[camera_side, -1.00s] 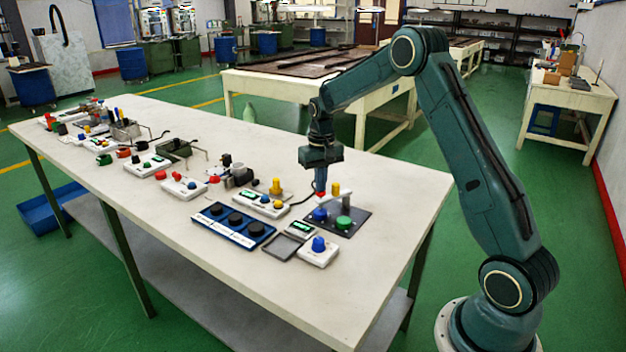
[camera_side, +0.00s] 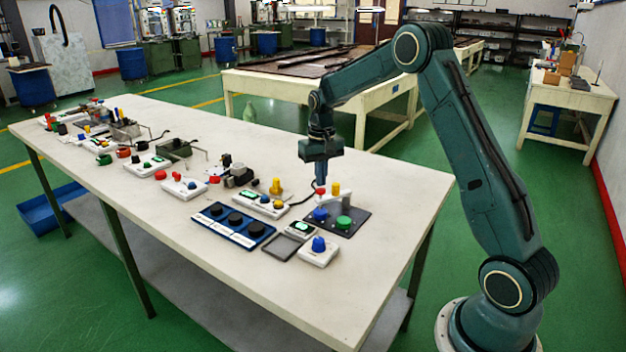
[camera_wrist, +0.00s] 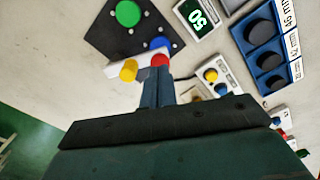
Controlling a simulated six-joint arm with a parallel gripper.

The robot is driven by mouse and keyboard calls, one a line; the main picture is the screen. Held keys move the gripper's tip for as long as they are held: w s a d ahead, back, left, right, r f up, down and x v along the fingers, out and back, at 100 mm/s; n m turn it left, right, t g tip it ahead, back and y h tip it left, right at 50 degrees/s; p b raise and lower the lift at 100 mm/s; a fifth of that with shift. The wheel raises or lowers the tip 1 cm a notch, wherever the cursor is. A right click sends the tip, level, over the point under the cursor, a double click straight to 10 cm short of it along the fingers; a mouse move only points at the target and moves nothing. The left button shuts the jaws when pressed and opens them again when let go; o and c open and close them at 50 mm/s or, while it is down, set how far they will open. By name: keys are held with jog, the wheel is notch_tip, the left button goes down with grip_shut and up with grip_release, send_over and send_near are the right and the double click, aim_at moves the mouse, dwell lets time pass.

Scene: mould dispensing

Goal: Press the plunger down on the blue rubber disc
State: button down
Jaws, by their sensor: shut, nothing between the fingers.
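A blue round piece (camera_side: 320,214) sits on a dark square plate (camera_side: 351,230), beside a green round piece (camera_side: 344,223). It also shows in the wrist view (camera_wrist: 159,43), partly hidden. A red-topped piece (camera_side: 320,191) stands just behind it, beside a yellow post (camera_side: 335,188); in the wrist view the red top (camera_wrist: 160,60) lies at my fingertips. I cannot tell which piece is the plunger. My gripper (camera_side: 320,184) points down over the red top, shut and empty. Whether the tips touch the red top is unclear.
A blue tray (camera_side: 202,219) with black round pieces lies left of the plate. A small green display (camera_side: 300,227) and a white box (camera_side: 318,257) with a blue knob stand in front. More devices fill the table's left. The table's right end is clear.

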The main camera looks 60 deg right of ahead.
aim_at(320, 190)
notch_tip(320, 190, up, 9)
jog(key=shift+r, duration=0.15)
dwell(1.2)
dwell(0.3)
jog(key=s+a+r+n+t, duration=0.3)
jog(key=s+a+r, duration=0.7)
jog(key=s+a, duration=0.3)
jog(key=s+a+f+n+t, duration=0.1)
jog(key=s+a+f, duration=0.1)
jog(key=s, duration=0.6)
jog(key=s+a+f+n+t, duration=0.1)
jog(key=s+a+n, duration=0.1)
jog(key=s+a, duration=0.3)
jog(key=s, duration=0.3)
jog(key=shift+s+a+f+t, duration=0.25)
jog(key=shift+a+f+t, duration=0.05)
jog(key=shift+f, duration=0.1)
